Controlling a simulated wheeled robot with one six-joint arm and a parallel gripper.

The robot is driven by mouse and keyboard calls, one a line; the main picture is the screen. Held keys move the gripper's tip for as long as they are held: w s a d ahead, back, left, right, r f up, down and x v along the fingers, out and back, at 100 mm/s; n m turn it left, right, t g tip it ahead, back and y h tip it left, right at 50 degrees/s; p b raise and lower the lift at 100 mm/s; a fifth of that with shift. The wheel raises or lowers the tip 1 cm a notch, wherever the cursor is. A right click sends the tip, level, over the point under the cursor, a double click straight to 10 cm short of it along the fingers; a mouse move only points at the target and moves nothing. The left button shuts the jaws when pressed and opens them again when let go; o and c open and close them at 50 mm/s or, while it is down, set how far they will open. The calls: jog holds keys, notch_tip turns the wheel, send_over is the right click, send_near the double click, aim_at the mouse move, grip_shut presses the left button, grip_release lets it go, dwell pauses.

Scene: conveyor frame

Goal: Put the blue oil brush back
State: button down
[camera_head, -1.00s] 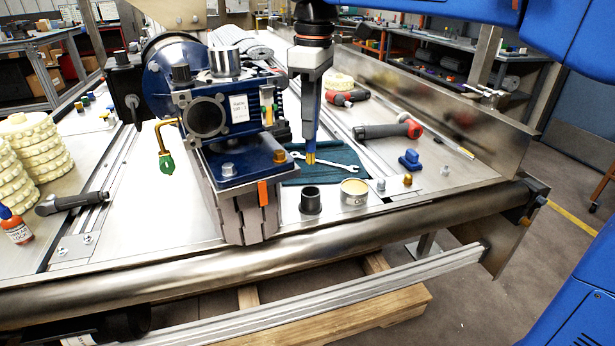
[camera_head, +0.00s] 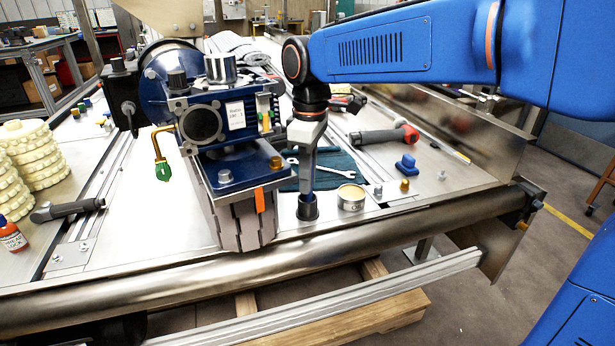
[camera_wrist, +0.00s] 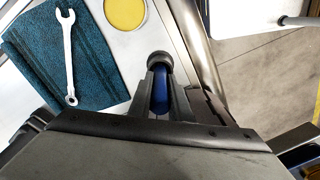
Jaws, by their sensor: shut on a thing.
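My gripper (camera_head: 307,190) points straight down at the dark cup (camera_head: 307,209) near the front edge of the conveyor frame. It is shut on the blue oil brush, whose blue handle (camera_wrist: 160,92) shows between the fingers in the wrist view. The brush's lower end is inside the cup (camera_wrist: 159,60), so its bristles are hidden. The brush looks upright. The open oil tin (camera_head: 351,198) with yellowish contents stands just right of the cup, apart from it; it also shows in the wrist view (camera_wrist: 125,12).
The blue motor and gearbox (camera_head: 225,130) stands close left of my gripper. A teal cloth (camera_head: 333,160) with a wrench (camera_head: 335,172) lies behind. A blue block (camera_head: 405,163) and brass bolt (camera_head: 404,185) are to the right. The roller (camera_head: 250,260) runs along the front edge.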

jog(key=c, duration=1.6)
grip_release()
jog(key=shift+f, duration=0.1)
jog(key=shift+c, duration=0.2)
jog(key=r, duration=1.2)
jog(key=shift+d+r, duration=0.15)
jog(key=shift+d, duration=0.05)
jog(key=s+d+f+m+t, duration=0.2)
jog(key=s+d+f+m, duration=0.5)
jog(key=s+d+f, duration=0.3)
jog(key=s+d+f+m+t, duration=0.2)
jog(key=s+d+f+m, duration=0.5)
jog(key=d, duration=0.9)
jog(key=s+f, duration=0.3)
jog(key=f, duration=0.1)
jog(key=shift+s+d+f+t, duration=0.3)
jog(key=shift+s+d+f, duration=0.05)
